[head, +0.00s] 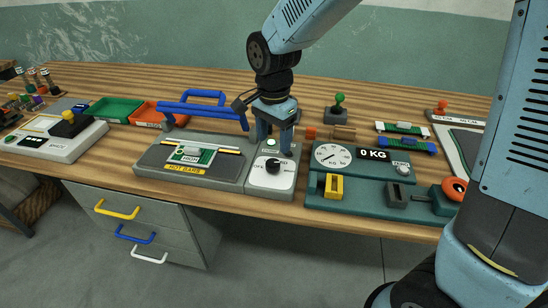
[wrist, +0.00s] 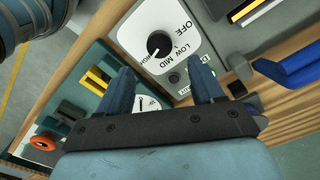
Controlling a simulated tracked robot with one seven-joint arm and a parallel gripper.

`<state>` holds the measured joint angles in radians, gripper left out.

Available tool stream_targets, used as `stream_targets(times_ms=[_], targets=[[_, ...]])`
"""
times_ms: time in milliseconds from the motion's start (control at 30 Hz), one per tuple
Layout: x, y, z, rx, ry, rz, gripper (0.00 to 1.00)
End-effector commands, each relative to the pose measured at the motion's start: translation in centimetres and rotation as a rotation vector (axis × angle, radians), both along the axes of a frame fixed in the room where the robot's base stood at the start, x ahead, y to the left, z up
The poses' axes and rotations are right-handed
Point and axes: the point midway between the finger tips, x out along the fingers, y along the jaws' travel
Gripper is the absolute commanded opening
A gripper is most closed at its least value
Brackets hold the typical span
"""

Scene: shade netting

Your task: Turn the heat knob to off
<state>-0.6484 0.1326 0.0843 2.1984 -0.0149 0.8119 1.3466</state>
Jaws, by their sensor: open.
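The heat knob (head: 272,165) is a black round knob on a white dial plate (head: 262,181), on the right end of the grey sealer. The wrist view shows the knob (wrist: 159,43) with OFF, LOW, MID and HIGH printed around it. Its pale mark seems to point toward HIGH. My gripper (head: 275,149) is above and behind the knob, fingers down. In the wrist view, my open gripper (wrist: 164,76) has its two blue fingers apart with nothing between them. The knob lies beyond the fingertips, and I see no contact.
The sealer (head: 150,167) has a HOT BARS label and a raised blue handle (head: 205,108) left of my gripper. A green scale unit (head: 320,190) reading 0 KG stands close on the right. Green (head: 105,103) and orange (head: 140,115) trays sit behind left.

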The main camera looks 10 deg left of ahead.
Motion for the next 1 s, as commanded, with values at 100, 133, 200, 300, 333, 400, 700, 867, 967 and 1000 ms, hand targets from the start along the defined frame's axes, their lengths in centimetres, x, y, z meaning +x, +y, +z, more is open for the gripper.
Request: stream_targets(times_ms=[100, 133, 200, 300, 333, 400, 700, 867, 967, 1000], targets=[[-0.1, -0.1, -2.2, -0.003, 0.003, 0.000, 0.67], [0.0, -0.1, -2.7, -0.003, 0.003, 0.000, 0.67], [0.0, 0.0, -3.8, -0.002, 0.003, 0.000, 0.67], [0.0, 0.0, -5.1, -0.002, 0.001, 0.000, 0.67], [0.0, 0.0, -5.5, -0.002, 0.001, 0.000, 0.67], [0.0, 0.0, -6.1, -0.002, 0.001, 0.001, 0.67], [0.0, 0.0, -7.1, 0.000, -0.001, 0.001, 0.67], [0.0, 0.0, -7.0, 0.000, -0.001, 0.001, 0.67], [0.0, 0.0, -7.0, 0.000, -0.001, 0.002, 0.57], [0.0, 0.0, -7.0, 0.000, -0.001, 0.002, 0.53]])
